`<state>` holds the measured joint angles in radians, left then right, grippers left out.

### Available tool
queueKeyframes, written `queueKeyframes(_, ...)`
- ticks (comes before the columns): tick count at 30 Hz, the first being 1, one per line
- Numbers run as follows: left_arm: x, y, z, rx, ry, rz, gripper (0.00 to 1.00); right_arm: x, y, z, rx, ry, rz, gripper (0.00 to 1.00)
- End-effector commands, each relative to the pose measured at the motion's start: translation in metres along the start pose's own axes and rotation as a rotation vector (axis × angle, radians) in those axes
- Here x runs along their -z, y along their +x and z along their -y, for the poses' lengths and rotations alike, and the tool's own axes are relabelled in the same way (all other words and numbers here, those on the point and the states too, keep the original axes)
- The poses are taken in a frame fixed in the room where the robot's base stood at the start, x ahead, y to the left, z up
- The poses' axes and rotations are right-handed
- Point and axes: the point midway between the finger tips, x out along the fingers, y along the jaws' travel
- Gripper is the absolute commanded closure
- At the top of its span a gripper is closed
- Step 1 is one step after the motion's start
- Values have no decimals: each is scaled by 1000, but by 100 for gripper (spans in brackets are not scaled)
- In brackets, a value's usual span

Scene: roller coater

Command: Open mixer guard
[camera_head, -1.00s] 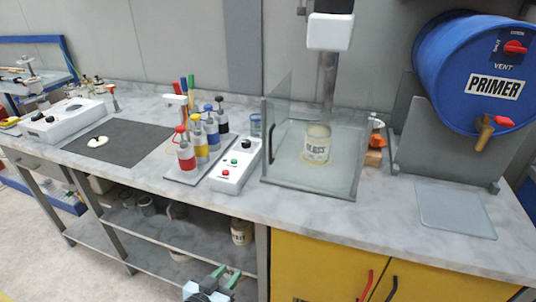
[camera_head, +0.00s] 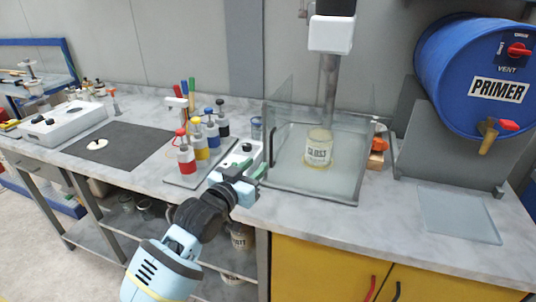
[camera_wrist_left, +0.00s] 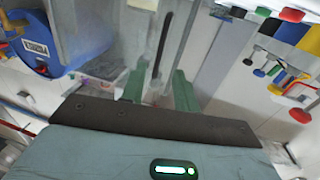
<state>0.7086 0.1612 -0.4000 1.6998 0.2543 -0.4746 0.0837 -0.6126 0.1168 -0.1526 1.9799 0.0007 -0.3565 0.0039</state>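The mixer guard (camera_head: 363,165) is a clear, box-like enclosure around the mixer. A tin labelled GLOSS (camera_head: 318,147) stands inside it, below the mixer's grey column (camera_head: 327,85). My left gripper (camera_head: 250,176) is at the guard's lower left front side, above the counter edge. In the left wrist view its green fingers (camera_wrist_left: 158,90) are apart, and the guard's dark upright handle (camera_wrist_left: 163,42) shows between and beyond them. I cannot tell whether a finger touches the handle. My right gripper is not in view.
A white control box (camera_head: 240,158) lies close beside my left gripper. Pump bottles (camera_head: 200,142) stand on a tray to its left. A blue PRIMER drum (camera_head: 475,75) is at the right. The counter front right of the guard (camera_head: 390,220) is clear.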

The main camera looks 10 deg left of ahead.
Motion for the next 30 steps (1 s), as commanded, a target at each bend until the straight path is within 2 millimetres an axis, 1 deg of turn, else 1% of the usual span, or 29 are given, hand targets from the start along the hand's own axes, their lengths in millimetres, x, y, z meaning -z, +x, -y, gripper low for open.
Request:
queueKeyframes(9, 0, 40, -1, -1, -2, 0, 69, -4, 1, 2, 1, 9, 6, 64)
queueKeyframes(15, -1, 62, -1, -1, -1, 0, 69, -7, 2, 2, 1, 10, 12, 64)
queueKeyframes(21, 0, 71, 0, -1, 0, -1, 69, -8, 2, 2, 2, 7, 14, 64)
queueKeyframes(30, 1, 72, 0, 0, 0, -2, 69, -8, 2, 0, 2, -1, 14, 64)
